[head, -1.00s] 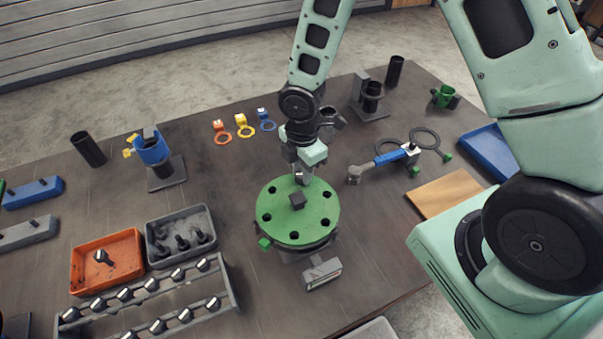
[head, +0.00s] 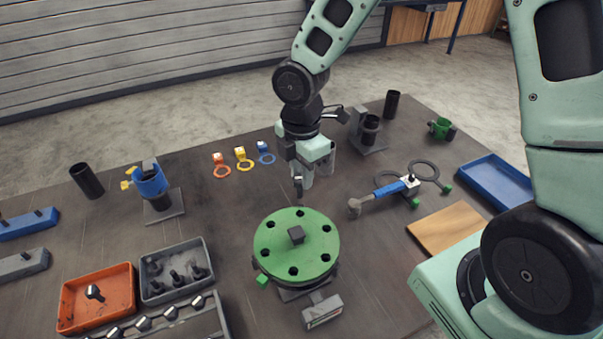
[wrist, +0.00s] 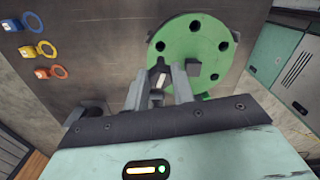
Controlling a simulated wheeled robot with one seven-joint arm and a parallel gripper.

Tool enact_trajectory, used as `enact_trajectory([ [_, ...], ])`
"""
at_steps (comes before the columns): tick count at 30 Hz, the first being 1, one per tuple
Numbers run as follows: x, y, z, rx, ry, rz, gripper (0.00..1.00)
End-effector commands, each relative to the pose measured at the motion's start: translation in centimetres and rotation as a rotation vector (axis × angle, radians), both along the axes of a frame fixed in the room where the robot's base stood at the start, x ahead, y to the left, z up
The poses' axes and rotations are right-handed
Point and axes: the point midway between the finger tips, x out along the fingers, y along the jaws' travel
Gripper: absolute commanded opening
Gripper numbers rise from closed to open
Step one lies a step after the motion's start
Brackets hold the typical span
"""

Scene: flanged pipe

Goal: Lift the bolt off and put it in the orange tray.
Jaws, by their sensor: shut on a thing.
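My gripper (head: 298,178) is shut on a bolt (head: 298,188) and holds it in the air, just beyond the far edge of the green flange (head: 280,238) in the head view. The bolt (wrist: 158,74) also shows between the fingers in the wrist view, dark with a pale part. The round green flange (wrist: 184,40) has a ring of dark open holes and a dark square block at its middle. The orange tray (head: 122,313) is at the lower left of the head view, with one bolt (head: 95,293) in it.
A grey bin (head: 205,248) with several dark bolts stands right beside the orange tray. A blue holder (head: 150,180) is behind it. A blue-handled tool (head: 388,189), a wooden board (head: 447,225) and a blue tray (head: 497,183) lie to the right.

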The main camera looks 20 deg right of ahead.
Motion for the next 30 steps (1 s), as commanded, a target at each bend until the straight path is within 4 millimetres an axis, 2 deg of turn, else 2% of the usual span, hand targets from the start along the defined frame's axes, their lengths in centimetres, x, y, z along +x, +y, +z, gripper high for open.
enact_trajectory([
  [30, 0.0, 0.0, 5.1, 0.0, 0.0, 0.0, 0.0],
])
